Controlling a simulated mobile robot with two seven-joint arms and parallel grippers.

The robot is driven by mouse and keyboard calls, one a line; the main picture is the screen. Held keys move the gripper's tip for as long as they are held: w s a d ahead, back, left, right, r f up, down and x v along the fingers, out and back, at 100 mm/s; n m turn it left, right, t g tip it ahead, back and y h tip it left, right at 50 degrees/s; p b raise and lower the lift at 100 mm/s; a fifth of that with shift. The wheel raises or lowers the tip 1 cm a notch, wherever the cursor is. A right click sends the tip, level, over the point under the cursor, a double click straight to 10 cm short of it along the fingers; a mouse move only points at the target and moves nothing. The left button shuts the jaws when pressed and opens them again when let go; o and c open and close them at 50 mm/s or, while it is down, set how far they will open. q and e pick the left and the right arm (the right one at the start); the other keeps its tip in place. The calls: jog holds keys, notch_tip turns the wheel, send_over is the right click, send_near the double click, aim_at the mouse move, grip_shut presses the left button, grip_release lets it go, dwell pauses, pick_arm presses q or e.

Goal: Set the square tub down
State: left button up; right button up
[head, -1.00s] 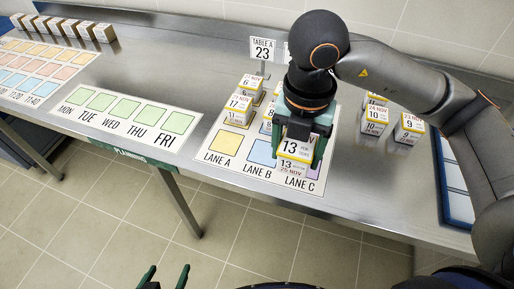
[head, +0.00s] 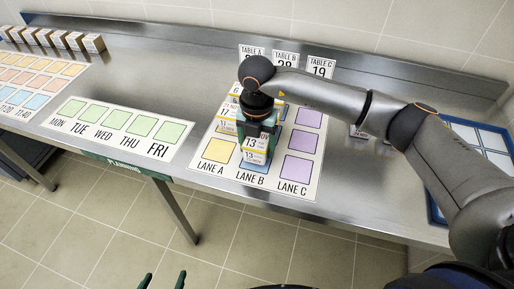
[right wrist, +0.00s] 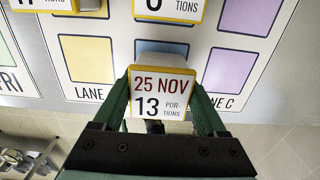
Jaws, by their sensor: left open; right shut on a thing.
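The square tub (head: 256,151), white with a yellow band and marked 13 portions, 25 NOV, is upright in my right gripper (head: 258,134). Its fingers are shut on two opposite sides. It is over the front blue square (head: 248,167) of Lane B. In the right wrist view, the tub (right wrist: 161,96) sits between the green fingers, with part of the blue square (right wrist: 150,48) showing beyond it. I cannot tell whether its base touches the mat. My left gripper (head: 163,281) is open and empty at the bottom edge, away from the table.
Other tubs stand behind it on the lane mat, including one marked 17 (head: 226,118). Lane C's purple squares (head: 302,140) are bare, as is Lane A's front yellow square (head: 218,150). Table signs (head: 285,62) stand behind. A blue-framed tray (head: 487,137) lies at right.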

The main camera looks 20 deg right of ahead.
jog(key=shift+f, duration=0.8)
jog(key=shift+f, duration=0.1)
jog(key=o, duration=1.4)
jog(key=shift+o, duration=0.2)
notch_tip(320, 180, up, 12)
jog(key=shift+r+b, duration=0.15)
jog(key=shift+b, duration=0.35)
